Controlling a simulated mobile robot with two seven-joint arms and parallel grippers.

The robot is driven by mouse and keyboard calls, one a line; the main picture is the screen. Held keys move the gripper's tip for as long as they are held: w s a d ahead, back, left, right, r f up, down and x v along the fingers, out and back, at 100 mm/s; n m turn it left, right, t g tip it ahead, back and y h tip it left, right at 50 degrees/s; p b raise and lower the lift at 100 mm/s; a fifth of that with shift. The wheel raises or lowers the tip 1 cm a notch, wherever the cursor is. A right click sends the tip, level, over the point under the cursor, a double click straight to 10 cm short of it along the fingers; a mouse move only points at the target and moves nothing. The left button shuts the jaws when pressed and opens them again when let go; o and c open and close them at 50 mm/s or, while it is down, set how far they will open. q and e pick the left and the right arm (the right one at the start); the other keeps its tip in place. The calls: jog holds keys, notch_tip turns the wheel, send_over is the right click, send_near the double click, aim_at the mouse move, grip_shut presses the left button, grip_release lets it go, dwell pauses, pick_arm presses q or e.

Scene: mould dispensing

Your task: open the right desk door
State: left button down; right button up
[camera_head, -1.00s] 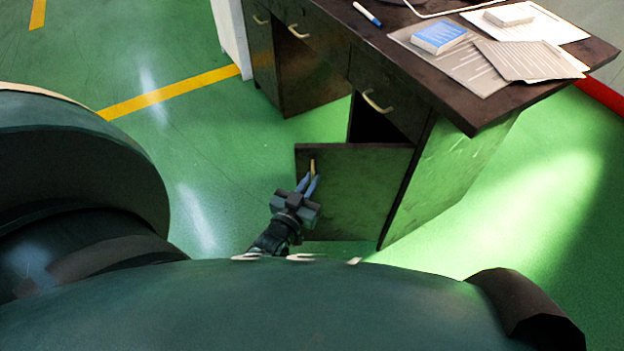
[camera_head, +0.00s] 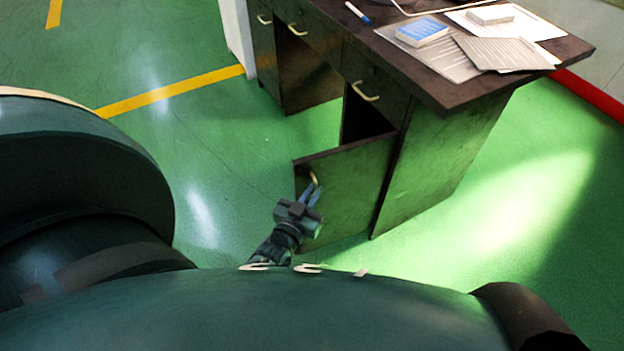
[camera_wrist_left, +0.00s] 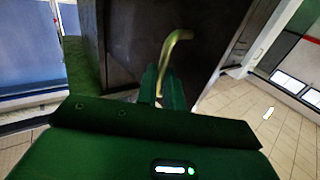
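The right desk door (camera_head: 350,185) is a dark panel hinged at the desk's right side panel. It stands partly open, with a dark gap to the cabinet behind it. Its brass handle (camera_head: 314,178) is near the free left edge; it also shows in the left wrist view (camera_wrist_left: 170,55). My left gripper (camera_head: 313,192) is at this handle, its two fingers close together on either side of it, shut on it. In the left wrist view the fingers (camera_wrist_left: 162,88) meet the handle's lower part. My right gripper is not in view.
The desk top (camera_head: 445,92) carries papers, a blue-and-white box (camera_head: 421,32) and a marker (camera_head: 357,13). A drawer handle (camera_head: 366,92) sticks out above the door. Green floor (camera_head: 225,185) is clear left of the door.

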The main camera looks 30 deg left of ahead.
pick_arm(q)
jog(key=shift+w+d+r, duration=0.15)
jog(key=shift+w+d, duration=0.15)
jog(key=shift+d, duration=0.4)
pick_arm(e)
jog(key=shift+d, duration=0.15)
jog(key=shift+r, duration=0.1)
pick_arm(q)
jog(key=c, duration=1.7)
grip_release()
jog(key=shift+w, duration=0.15)
jog(key=shift+o, duration=0.9)
jog(key=shift+a, duration=0.15)
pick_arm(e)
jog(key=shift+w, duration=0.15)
pick_arm(q)
jog(key=shift+s+a, duration=0.1)
jog(key=shift+s, duration=0.2)
